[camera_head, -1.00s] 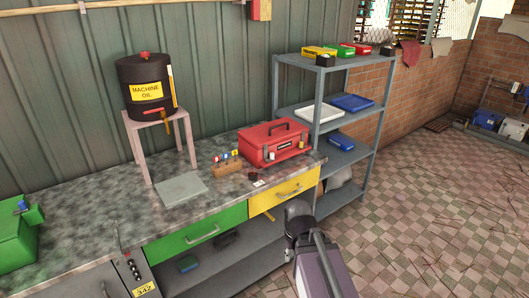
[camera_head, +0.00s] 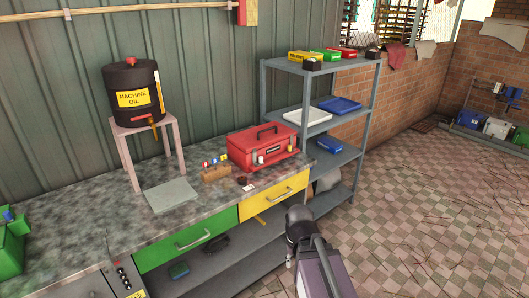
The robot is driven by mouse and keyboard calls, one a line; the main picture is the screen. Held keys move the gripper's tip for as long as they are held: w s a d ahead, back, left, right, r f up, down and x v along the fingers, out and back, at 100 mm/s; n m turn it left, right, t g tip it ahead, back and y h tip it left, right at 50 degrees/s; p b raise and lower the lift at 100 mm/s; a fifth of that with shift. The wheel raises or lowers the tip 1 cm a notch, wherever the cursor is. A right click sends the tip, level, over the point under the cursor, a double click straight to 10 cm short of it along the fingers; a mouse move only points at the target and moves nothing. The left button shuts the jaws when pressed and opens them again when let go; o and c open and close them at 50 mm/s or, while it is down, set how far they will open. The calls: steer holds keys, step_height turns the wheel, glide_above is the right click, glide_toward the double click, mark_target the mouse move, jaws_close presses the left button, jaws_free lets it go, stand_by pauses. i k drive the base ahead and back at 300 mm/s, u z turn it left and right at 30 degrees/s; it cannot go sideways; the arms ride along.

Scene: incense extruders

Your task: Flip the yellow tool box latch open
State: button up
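The red tool box (camera_head: 250,153) sits shut on the right end of the workbench, its dark handle on top. Part of my arm shows at the bottom centre, in front of the bench and apart from the tool box. My gripper cannot be made out in this view.
The workbench (camera_head: 92,225) has a green drawer (camera_head: 185,240) and a yellow drawer (camera_head: 275,196), both shut. A small rack (camera_head: 215,173) stands left of the tool box. A machine oil drum (camera_head: 137,97) stands on a stool. A grey shelf (camera_head: 337,160) is behind right. Tiled floor at right is open.

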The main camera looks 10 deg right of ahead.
mark_target(290, 150)
steer(key=z, duration=0.05)
steer(key=i, duration=0.9)
steer(key=u, duration=0.05)
